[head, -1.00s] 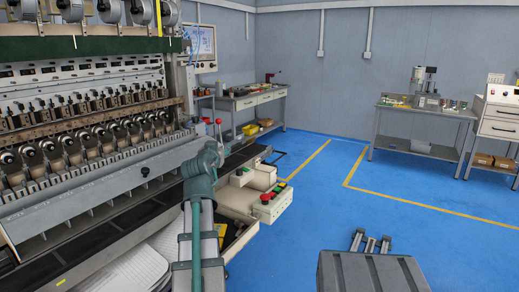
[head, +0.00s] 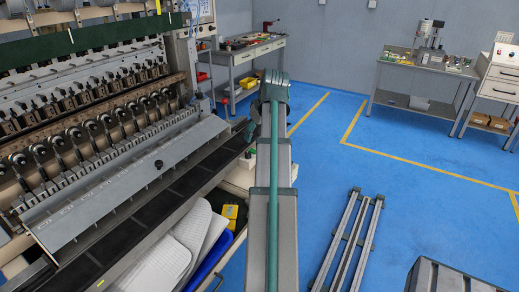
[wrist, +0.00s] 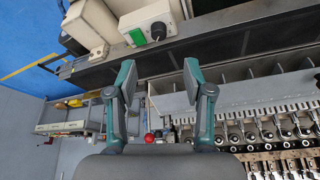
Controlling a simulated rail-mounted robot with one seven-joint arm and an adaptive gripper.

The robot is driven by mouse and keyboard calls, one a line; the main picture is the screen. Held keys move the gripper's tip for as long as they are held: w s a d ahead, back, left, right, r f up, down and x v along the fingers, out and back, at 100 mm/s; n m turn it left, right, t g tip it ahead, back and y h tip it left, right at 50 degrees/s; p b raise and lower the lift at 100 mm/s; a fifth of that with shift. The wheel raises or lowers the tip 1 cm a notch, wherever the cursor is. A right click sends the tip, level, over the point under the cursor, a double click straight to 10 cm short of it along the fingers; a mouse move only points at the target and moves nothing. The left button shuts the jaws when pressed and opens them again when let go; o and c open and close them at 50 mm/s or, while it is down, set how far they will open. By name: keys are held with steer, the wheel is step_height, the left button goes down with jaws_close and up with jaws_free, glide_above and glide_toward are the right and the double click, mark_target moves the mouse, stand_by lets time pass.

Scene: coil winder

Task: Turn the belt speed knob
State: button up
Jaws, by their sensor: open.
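A black knob (wrist: 158,31) sits on the face of a cream control box (wrist: 145,18) at the top of the wrist view, beside a green button (wrist: 137,37). I take it for the belt speed knob. My gripper (wrist: 158,80) is open and empty, its two fingers apart below the knob in that picture and not touching it. In the head view my arm hides most of the control box and the knob; the gripper cannot be made out clearly there.
The winder's dark belt ledge (head: 135,215) and row of spindles (head: 85,140) run along the left. A red ball (wrist: 149,137) shows near my gripper in the wrist view. White sheets (head: 165,262) and a yellow item (head: 229,213) lie below.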

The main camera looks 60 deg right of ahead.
mark_target(248, 153)
steer(key=p+x, duration=0.1)
steer(key=x, duration=0.9)
steer(key=shift+w+d+f, duration=0.1)
steer(key=shift+w+f, duration=0.05)
steer(key=shift+f, duration=0.15)
jaws_close()
